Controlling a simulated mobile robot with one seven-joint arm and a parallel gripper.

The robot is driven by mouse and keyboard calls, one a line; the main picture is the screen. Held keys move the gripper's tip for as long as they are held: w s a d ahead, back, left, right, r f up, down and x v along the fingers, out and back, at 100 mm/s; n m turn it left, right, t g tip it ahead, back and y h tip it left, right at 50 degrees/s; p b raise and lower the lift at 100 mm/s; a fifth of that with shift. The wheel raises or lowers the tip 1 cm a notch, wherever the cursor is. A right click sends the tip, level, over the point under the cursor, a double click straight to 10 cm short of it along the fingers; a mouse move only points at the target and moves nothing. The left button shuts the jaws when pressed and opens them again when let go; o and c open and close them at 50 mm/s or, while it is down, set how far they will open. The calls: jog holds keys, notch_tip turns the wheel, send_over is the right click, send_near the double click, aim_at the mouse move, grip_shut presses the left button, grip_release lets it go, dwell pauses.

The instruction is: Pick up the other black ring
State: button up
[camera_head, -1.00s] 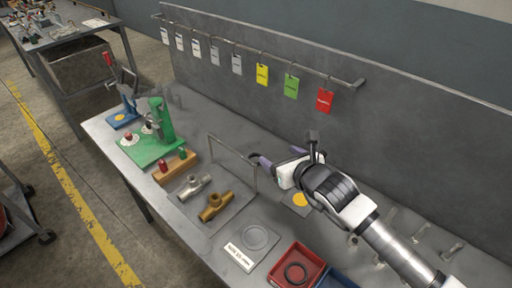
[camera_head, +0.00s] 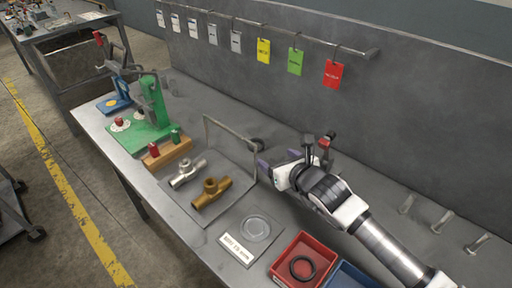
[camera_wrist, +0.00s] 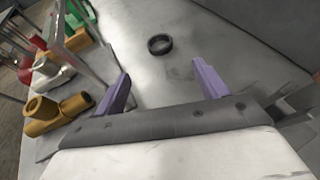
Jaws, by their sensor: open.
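One black ring (camera_wrist: 160,45) lies flat on the grey bench top in the wrist view, ahead of my gripper and roughly between the lines of its fingers. In the head view this ring (camera_head: 256,145) shows small and dark beyond my gripper, near the metal frame. My gripper (camera_wrist: 162,85) is open and empty, with two purple fingers spread apart. It also shows in the head view (camera_head: 266,166). Another black ring (camera_head: 302,267) lies in the red bin (camera_head: 276,270) at the bench's front.
A metal frame (camera_head: 230,139) stands on a plate left of my gripper, with a brass fitting (camera_head: 211,193) and a grey fitting (camera_head: 187,172) beside it. A blue bin (camera_head: 349,277) adjoins the red one. A wall panel with hanging tags (camera_head: 333,74) stands behind.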

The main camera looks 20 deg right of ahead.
aim_at(260, 148)
jog(key=p+x, duration=0.3)
jog(key=x, duration=0.9)
jog(key=shift+f, duration=0.1)
jog(key=shift+c, duration=0.3)
jog(key=c, duration=1)
